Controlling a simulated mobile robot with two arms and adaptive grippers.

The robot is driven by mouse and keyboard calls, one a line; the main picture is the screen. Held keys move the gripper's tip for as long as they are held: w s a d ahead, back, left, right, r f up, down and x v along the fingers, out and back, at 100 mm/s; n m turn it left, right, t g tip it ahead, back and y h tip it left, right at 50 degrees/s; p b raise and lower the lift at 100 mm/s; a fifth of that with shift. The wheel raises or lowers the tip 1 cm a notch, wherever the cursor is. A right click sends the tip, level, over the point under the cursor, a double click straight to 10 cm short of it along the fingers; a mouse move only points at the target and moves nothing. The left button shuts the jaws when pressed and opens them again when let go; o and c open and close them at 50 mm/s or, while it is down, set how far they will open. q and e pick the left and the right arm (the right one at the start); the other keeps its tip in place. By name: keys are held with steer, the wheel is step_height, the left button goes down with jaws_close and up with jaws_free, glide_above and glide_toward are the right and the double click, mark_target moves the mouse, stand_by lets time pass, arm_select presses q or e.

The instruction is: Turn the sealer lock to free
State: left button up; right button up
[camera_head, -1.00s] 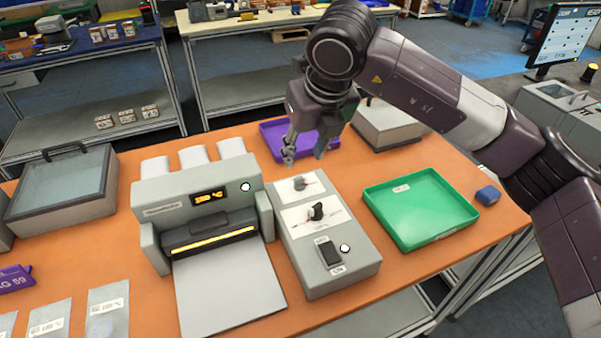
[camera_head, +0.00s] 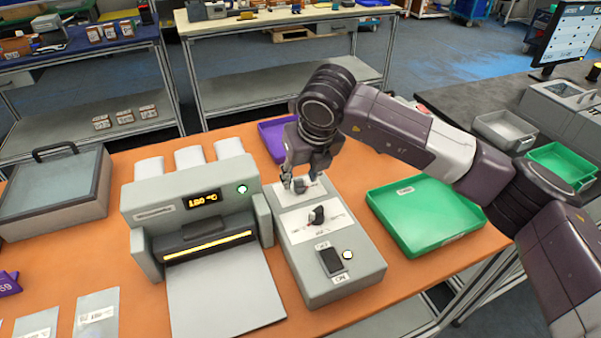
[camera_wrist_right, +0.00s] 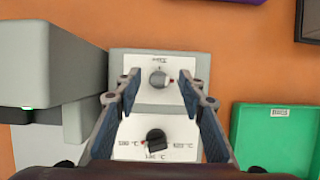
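The sealer (camera_head: 203,215) is a grey machine with a lit 180 °C display and a green light. The grey control box (camera_head: 357,278) stands to its right, with a grey knob at its far end, a black temperature knob (camera_head: 317,215) in the middle and a dark rocker switch (camera_head: 331,261) at the near end. The grey lock knob (camera_wrist_right: 159,79) shows clearly in the right wrist view. My right gripper (camera_head: 300,186) is above it, pointing down. Its open fingers (camera_wrist_right: 159,84) stand on either side of the knob, with gaps on both sides. My left gripper is not in view.
A green tray (camera_head: 457,237) lies right of the control box. A purple tray (camera_head: 270,137) is partly hidden behind my right gripper. A lidded grey box (camera_head: 60,205) stands at the left. Pouches (camera_head: 95,315) lie at the front left.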

steer(key=shift+f, duration=0.1)
jaws_close()
stand_by(0.3)
